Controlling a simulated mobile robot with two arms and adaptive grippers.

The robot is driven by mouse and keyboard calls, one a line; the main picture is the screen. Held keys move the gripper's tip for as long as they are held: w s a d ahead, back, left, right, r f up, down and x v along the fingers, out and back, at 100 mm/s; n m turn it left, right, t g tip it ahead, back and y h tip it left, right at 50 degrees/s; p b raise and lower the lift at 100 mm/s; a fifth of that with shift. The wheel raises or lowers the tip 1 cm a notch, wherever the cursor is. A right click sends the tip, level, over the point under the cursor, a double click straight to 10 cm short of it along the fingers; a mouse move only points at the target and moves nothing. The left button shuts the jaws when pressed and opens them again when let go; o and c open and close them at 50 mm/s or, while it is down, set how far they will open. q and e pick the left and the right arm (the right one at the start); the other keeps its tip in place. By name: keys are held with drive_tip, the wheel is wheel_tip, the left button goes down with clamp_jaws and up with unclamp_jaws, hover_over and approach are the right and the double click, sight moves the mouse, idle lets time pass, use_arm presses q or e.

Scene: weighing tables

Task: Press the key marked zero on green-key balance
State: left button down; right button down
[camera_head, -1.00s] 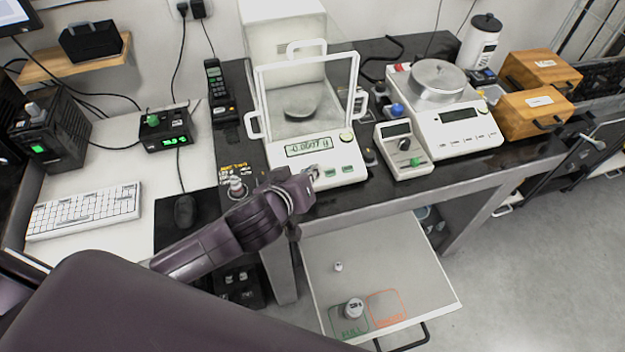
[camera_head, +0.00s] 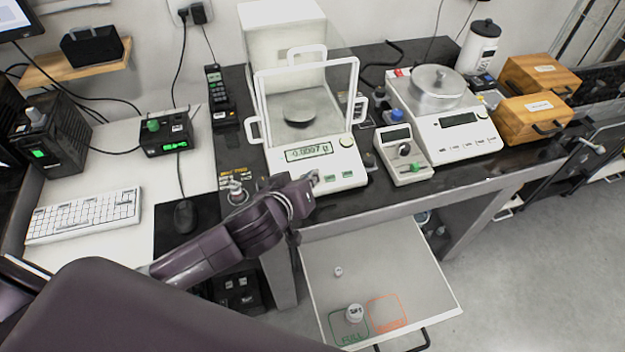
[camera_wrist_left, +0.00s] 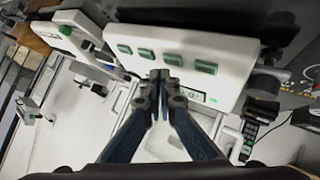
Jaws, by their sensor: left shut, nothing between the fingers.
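The green-key balance (camera_head: 340,166) stands on the dark bench, a white unit with a glass draft shield (camera_head: 305,85) and a weighing pan inside. Its lit display (camera_head: 308,152) shows a small reading, about 0.0007. A row of green keys is on its front; two show in the head view, and the left part is hidden by my gripper. In the left wrist view several green keys (camera_wrist_left: 173,60) show, their marks unreadable. My left gripper (camera_head: 314,178) is shut and empty, fingertips (camera_wrist_left: 160,76) close to the key row; contact cannot be told. My right gripper is not in view.
A small balance (camera_head: 403,155) and a larger balance with a round pan (camera_head: 455,125) stand to the right. An open drawer (camera_head: 430,290) with small weights juts out below the bench. Wooden boxes (camera_head: 535,118) stand far right, a keyboard (camera_head: 85,215) left.

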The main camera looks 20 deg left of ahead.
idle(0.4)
use_arm(q)
drive_tip(key=shift+w+a+f, duration=0.1)
drive_tip(key=shift+f, duration=0.3)
drive_tip(key=shift+w+f, duration=0.1)
drive_tip(key=shift+f, duration=0.3)
idle(0.7)
drive_tip(key=shift+s+r+p, duration=0.25)
drive_tip(key=shift+r+p, duration=0.5)
drive_tip(key=shift+r, duration=0.05)
drive_tip(key=r+p, duration=0.3)
drive_tip(key=s+d+r+p, duration=0.1)
drive_tip(key=p, duration=0.1)
drive_tip(key=shift+s+r, duration=0.1)
drive_tip(key=shift+r, duration=0.3)
